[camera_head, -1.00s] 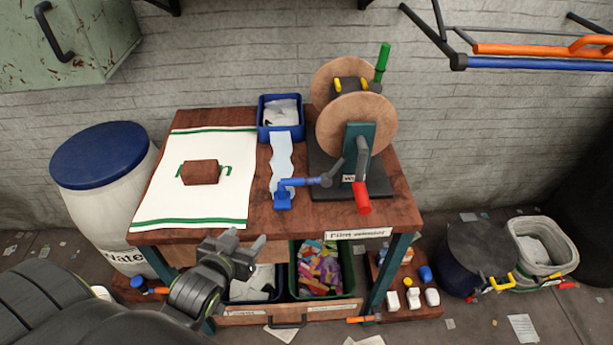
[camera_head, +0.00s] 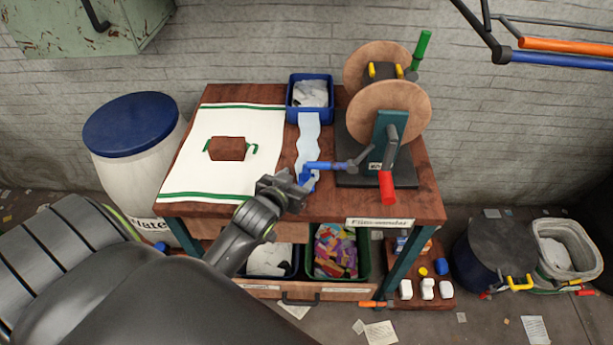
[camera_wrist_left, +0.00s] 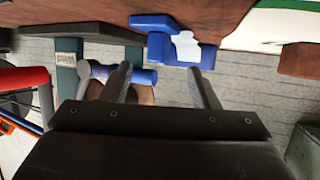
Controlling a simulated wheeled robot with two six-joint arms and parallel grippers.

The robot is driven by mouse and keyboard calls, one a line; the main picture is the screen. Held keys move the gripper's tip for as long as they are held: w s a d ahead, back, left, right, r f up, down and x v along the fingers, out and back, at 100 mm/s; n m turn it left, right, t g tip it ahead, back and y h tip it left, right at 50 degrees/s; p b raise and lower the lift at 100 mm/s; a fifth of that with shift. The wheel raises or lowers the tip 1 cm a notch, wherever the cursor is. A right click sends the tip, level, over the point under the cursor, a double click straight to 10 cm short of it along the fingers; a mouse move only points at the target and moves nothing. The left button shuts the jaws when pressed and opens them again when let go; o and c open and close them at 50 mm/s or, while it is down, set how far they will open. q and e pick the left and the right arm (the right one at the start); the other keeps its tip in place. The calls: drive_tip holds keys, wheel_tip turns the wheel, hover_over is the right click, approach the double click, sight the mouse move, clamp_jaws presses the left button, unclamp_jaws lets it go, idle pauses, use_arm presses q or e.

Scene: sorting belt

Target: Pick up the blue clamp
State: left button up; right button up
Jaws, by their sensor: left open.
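In the left wrist view, the open fingers (camera_wrist_left: 161,82) point toward the clamp (camera_wrist_left: 185,48). Its blue block lies beyond and between the fingertips, and nothing is held. I cannot tell if a finger touches it. My right gripper is not in view.
A film winder with wooden discs (camera_head: 392,110) stands right of the clamp, with a red handle (camera_head: 387,187). A blue bin (camera_head: 290,112) is behind. A white cloth (camera_head: 190,180) with a brown block (camera_head: 228,149) covers the left. Bins fill the lower shelf.

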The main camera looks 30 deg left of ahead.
sight(304, 173)
use_arm(q)
drive_tip(key=shift+p+x, duration=0.45)
drive_tip(key=shift+x, duration=2.45)
drive_tip(key=shift+d, duration=0.1)
clamp_jaws()
